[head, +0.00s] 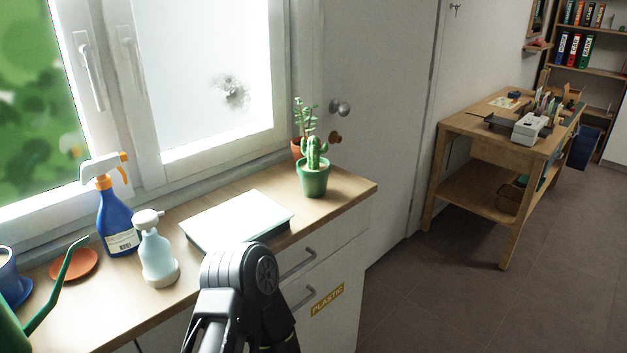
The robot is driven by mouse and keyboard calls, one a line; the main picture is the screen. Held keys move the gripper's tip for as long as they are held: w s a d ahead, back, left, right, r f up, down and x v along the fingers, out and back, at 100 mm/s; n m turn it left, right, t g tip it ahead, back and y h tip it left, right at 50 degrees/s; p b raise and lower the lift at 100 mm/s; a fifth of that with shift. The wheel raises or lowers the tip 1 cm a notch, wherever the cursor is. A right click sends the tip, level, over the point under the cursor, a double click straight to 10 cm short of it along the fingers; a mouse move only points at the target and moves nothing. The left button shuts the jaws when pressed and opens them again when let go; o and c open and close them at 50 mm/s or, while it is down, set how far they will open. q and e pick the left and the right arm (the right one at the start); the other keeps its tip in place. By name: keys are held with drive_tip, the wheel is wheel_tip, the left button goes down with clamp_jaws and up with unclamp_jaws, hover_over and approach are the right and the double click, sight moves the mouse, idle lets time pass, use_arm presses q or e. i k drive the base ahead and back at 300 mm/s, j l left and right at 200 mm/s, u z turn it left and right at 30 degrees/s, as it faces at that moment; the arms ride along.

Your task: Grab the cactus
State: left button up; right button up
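The cactus (315,153) is green and upright with short side arms, in a green pot (313,182). It stands near the right end of the wooden counter in the head view, and nothing blocks the view of it. A black and grey part of one of my arms rises from the bottom middle, in front of the counter drawers, apart from the cactus. I cannot tell which arm it belongs to. No fingertips of either gripper show.
A leafy plant in a terracotta pot (298,147) stands just behind the cactus. A white, flat-topped box (236,221), a white pump bottle (157,252) and a blue spray bottle (117,217) stand to the left. A wooden desk (471,133) stands farther right beyond open floor.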

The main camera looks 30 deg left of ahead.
sight(312, 170)
drive_tip(key=i+l+u, duration=0.3)
drive_tip(key=i+l, duration=0.2)
drive_tip(key=i+l+u, duration=0.2)
drive_tip(key=l, duration=0.15)
drive_tip(key=i+l+u, duration=0.15)
drive_tip(key=l, duration=0.2)
drive_tip(key=i+l+u, duration=0.15)
drive_tip(key=l, duration=0.2)
drive_tip(key=i+l+u, duration=0.15)
drive_tip(key=l, duration=0.25)
drive_tip(key=i+l+u, duration=0.15)
drive_tip(key=l, duration=0.25)
drive_tip(key=i, duration=0.05)
